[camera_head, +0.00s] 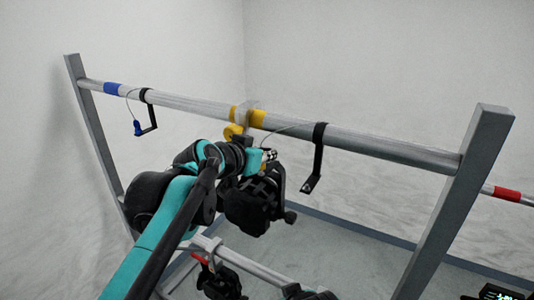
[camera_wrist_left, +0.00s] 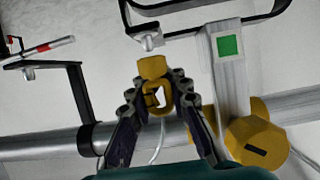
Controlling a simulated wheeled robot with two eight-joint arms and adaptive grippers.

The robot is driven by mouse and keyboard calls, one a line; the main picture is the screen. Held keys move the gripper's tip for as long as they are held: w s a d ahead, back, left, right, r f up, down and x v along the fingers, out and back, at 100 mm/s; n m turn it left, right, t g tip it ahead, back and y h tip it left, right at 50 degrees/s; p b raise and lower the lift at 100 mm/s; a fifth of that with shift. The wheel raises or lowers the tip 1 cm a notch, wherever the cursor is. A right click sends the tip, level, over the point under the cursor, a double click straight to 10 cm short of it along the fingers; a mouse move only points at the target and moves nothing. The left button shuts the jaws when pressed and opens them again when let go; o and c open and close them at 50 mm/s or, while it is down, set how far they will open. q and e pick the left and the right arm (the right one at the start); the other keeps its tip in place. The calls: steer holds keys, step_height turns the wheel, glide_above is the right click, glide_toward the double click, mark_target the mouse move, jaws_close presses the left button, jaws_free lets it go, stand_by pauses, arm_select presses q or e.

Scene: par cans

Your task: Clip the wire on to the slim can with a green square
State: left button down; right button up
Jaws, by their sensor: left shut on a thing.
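My left gripper (camera_wrist_left: 158,98) is shut on the yellow clip (camera_wrist_left: 154,68) of the wire, between its two fingers. The thin pale wire (camera_wrist_left: 158,143) trails behind the clip toward the bar. A green square (camera_wrist_left: 228,46) marks a grey clamp just right of the clip, with a black yoke (camera_wrist_left: 205,27) beyond. The clip looks close to this yoke; I cannot tell whether they touch. In the head view, my left gripper (camera_head: 267,156) is below the yellow-banded part of the bar, just above a black can (camera_head: 255,207) partly hidden by my arm. My right gripper is not in view.
The grey bar (camera_head: 190,103) spans two posts (camera_head: 455,200). Black brackets (camera_head: 316,160) hang either side of my gripper. A yellow knob (camera_wrist_left: 257,142) sits right of my fingers. A lower bar (camera_head: 255,272) carries more black cans (camera_head: 220,283).

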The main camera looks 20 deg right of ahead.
arm_select(q)
steer(key=shift+f+b, duration=0.45)
steer(key=shift+f, duration=0.45)
stand_by(0.8)
steer(key=c, duration=1.3)
jaws_free()
steer(key=shift+c, duration=0.2)
steer(key=v, duration=1.2)
